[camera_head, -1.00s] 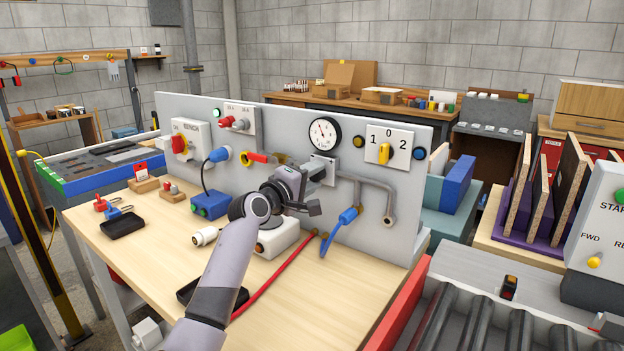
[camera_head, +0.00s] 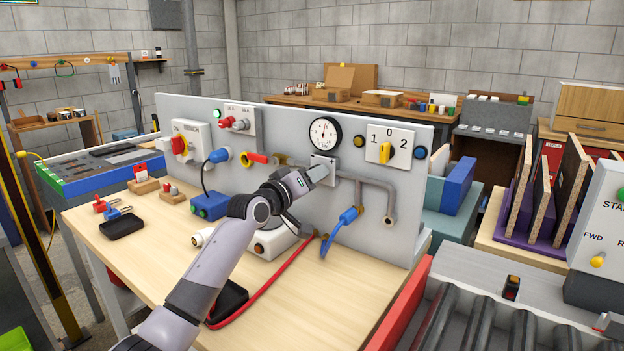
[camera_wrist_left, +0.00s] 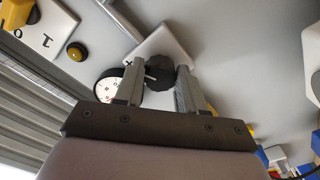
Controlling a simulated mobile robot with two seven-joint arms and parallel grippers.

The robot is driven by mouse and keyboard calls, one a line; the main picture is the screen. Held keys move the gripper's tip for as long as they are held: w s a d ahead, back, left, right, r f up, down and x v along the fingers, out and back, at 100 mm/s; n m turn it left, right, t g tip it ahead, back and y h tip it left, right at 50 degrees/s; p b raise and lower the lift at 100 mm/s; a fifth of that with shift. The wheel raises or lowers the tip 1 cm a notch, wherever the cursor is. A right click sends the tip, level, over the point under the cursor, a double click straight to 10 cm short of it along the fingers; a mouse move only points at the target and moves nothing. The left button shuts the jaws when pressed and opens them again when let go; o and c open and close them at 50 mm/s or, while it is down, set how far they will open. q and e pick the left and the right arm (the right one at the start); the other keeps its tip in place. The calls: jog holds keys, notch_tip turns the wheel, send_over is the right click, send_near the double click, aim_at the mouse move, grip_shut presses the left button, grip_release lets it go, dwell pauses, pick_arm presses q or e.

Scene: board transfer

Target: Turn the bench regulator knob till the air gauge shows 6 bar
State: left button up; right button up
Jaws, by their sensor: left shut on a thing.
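The air gauge (camera_head: 325,133) is a white dial with a black rim on the upright grey panel. Its needle points roughly straight up; the figures are too small to read surely. My left gripper (camera_head: 322,172) is at the square light plate (camera_head: 329,162) just below the gauge. In the left wrist view my left gripper (camera_wrist_left: 160,70) is shut on the dark round regulator knob (camera_wrist_left: 159,73), one finger on each side. The knob is hidden by the gripper in the head view. The gauge (camera_wrist_left: 108,86) shows partly behind a finger in the wrist view. My right gripper is out of view.
A switch plate with a yellow knob (camera_head: 386,151) is right of the gauge. A red-handled valve (camera_head: 256,158) and grey pipe (camera_head: 375,184) flank the gripper. A red hose (camera_head: 274,279) lies on the wooden bench (camera_head: 330,290) below my arm.

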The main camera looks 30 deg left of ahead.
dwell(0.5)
pick_arm(q)
jog(key=o, duration=1.1)
jog(key=shift+c, duration=0.2)
jog(key=shift+s, duration=0.15)
jog(key=s+a, duration=0.1)
jog(key=s, duration=0.6)
jog(key=shift+w, duration=0.1)
